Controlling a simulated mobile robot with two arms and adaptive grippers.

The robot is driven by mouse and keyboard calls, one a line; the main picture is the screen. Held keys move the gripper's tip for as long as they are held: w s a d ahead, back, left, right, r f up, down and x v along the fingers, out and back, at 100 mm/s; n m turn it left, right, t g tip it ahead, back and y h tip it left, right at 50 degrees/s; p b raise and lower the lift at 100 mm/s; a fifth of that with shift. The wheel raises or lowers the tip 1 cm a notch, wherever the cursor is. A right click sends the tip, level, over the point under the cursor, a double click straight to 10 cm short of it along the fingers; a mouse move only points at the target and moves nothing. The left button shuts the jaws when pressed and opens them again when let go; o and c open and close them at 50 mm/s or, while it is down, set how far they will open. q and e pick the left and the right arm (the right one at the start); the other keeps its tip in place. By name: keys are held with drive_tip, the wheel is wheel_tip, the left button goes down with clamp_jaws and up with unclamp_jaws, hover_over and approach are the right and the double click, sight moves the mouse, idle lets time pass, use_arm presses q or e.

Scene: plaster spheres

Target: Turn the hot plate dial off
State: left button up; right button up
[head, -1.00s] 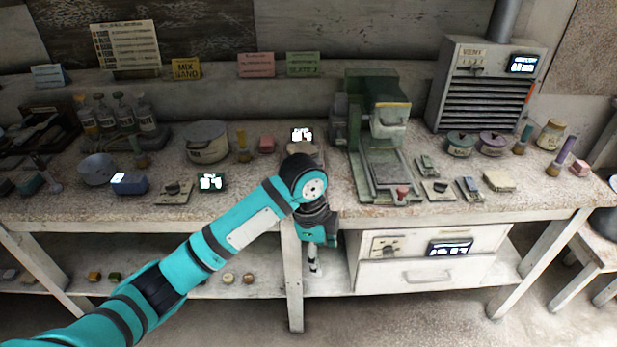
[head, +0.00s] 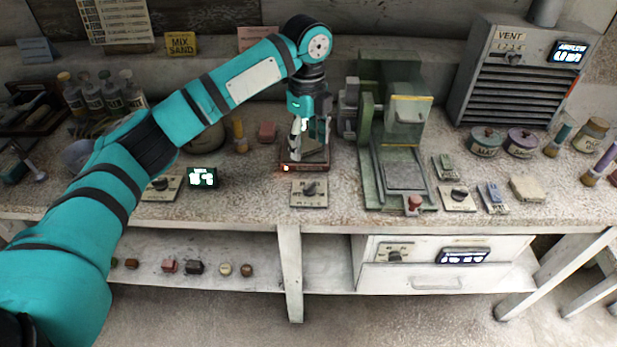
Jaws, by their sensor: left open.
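A dark, low plate-like unit with a small orange light (head: 286,168) sits mid-table and looks like the hot plate; my gripper hides part of it. In front of it is a pale square panel (head: 309,201) with a dark dial (head: 309,188), free of any contact. My left gripper (head: 309,154) points down over the unit, behind the dial, with its fingers apart and nothing seen between them. I cannot tell whether the fingertips touch the unit. My right gripper is not in view.
A green press (head: 403,170) stands close to the right of my gripper. Another dial panel (head: 160,187) with a lit display (head: 203,177) is to the left. A vent box (head: 520,75) stands at the back right. The bench front between the dial panels is fairly clear.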

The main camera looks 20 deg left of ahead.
use_arm(q)
hover_over(308, 184)
wheel_tip(308, 184, down, 4)
drive_tip(key=shift+f, duration=0.25)
wheel_tip(308, 184, down, 5)
drive_tip(key=shift+r+p, duration=0.1)
drive_tip(key=shift+p, duration=0.2)
wheel_tip(308, 184, down, 2)
drive_tip(key=shift+f, duration=0.15)
drive_tip(key=shift+w+f, duration=0.1)
drive_tip(key=shift+f, duration=0.3)
drive_tip(key=c, duration=0.9)
drive_tip(key=shift+c, duration=1.3)
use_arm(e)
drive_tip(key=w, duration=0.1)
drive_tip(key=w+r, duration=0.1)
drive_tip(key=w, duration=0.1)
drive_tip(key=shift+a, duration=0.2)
